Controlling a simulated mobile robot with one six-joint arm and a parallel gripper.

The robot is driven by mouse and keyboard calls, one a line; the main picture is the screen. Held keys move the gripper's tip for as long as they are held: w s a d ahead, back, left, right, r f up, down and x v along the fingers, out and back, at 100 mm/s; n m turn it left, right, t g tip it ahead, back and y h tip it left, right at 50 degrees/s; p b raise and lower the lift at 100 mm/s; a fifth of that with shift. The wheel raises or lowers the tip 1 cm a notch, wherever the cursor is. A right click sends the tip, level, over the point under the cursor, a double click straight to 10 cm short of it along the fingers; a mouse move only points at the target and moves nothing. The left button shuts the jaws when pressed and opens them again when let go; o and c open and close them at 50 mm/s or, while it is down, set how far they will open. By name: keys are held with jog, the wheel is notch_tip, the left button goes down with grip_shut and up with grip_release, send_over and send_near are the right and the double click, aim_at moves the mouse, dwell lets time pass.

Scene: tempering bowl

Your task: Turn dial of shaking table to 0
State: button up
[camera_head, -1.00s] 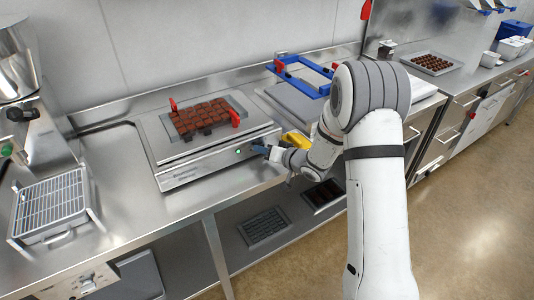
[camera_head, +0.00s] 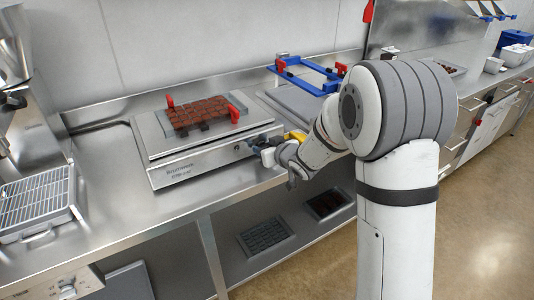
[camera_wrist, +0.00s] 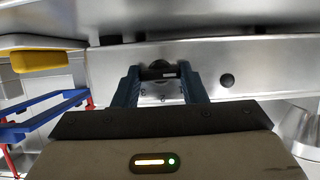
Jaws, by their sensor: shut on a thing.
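The shaking table (camera_head: 150,146) is a flat metal machine on the counter. It carries a grey mould with brown chocolate pieces (camera_head: 200,113), held by red clamps. Its front panel has a small dark round button (camera_head: 237,147); the button also shows in the wrist view (camera_wrist: 227,80). The black dial (camera_wrist: 158,70) is at the panel's right end, with a pale mark on its face. My gripper (camera_wrist: 158,82) is shut on the dial, with a blue finger on either side. In the head view my gripper (camera_head: 258,146) hides the dial.
A yellow-handled tool (camera_head: 295,136) lies just right of my gripper. A blue frame (camera_head: 305,75) stands behind it. A wire rack tray (camera_head: 35,200) sits at the left. The counter in front of the shaking table is clear.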

jog(key=shift+d+f, duration=0.1)
dwell(0.3)
jog(key=o, duration=1)
jog(key=v, duration=0.7)
jog(key=shift+s+d, duration=0.15)
jog(key=shift+s, duration=0.1)
